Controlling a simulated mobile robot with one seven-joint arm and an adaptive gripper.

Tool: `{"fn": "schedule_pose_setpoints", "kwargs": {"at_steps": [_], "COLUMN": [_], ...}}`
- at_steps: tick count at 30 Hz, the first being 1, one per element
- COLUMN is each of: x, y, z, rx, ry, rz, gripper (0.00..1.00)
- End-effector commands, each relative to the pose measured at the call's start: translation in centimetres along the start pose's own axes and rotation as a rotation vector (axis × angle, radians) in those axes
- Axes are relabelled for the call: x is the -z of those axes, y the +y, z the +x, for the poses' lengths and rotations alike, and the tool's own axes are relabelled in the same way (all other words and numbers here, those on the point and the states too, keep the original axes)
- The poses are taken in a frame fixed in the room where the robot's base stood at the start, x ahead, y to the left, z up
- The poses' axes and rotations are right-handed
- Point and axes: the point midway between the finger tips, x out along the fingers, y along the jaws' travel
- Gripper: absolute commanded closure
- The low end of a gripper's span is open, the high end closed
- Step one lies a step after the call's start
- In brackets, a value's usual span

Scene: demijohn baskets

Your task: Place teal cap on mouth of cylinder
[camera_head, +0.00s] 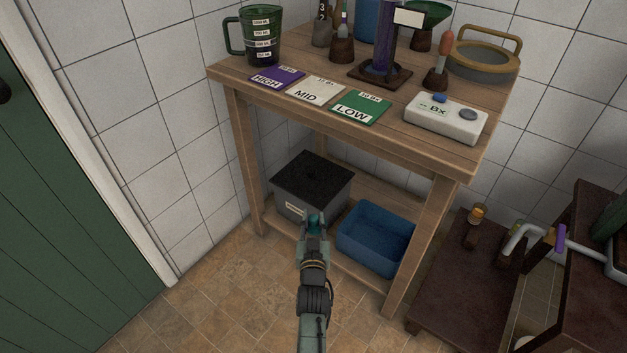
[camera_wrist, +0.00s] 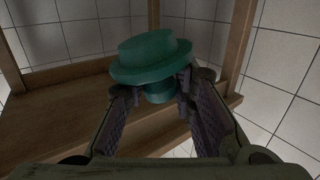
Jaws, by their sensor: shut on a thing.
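My gripper (camera_wrist: 160,100) is shut on the teal cap (camera_wrist: 150,57), a round flanged piece with a narrower plug below, held between the fingertips in the wrist view. In the head view the cap (camera_head: 314,220) is small at the tip of my gripper (camera_head: 313,232), in front of the lower shelf and below the tabletop. A tall cylinder with purple liquid (camera_head: 386,45) stands on a dark square base on the table, with a white tag at its side. Its mouth is cut off by the top edge of the head view.
The wooden table (camera_head: 405,145) holds a green jug (camera_head: 262,40), HIGH, MID and LOW cards, a white Bx meter (camera_head: 446,120) and a round sieve-like item (camera_head: 484,62). A dark-lidded box (camera_head: 310,188) and blue bin (camera_head: 376,238) are below. A dark low bench (camera_head: 460,280) stands right.

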Motion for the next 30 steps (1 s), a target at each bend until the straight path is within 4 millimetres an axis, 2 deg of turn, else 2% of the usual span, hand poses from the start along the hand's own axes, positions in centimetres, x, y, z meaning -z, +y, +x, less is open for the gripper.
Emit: {"fn": "schedule_pose_setpoints", "kwargs": {"at_steps": [1, 4, 12, 17, 30], "x": [-1.9, -4.5, -10.0, -12.7, -12.4], "y": [-0.2, -0.2, -0.1, 0.0, 0.2], "z": [-0.2, -0.4, -0.8, -1.0, -1.0], "rx": [0.005, 0.007, 0.010, 0.010, 0.005], "ry": [-0.003, -0.001, 0.002, 0.004, 0.007], "rz": [-0.001, -0.002, -0.002, -0.001, -0.001], "gripper": [0.95, 0.95, 0.95, 0.95, 0.95]}}
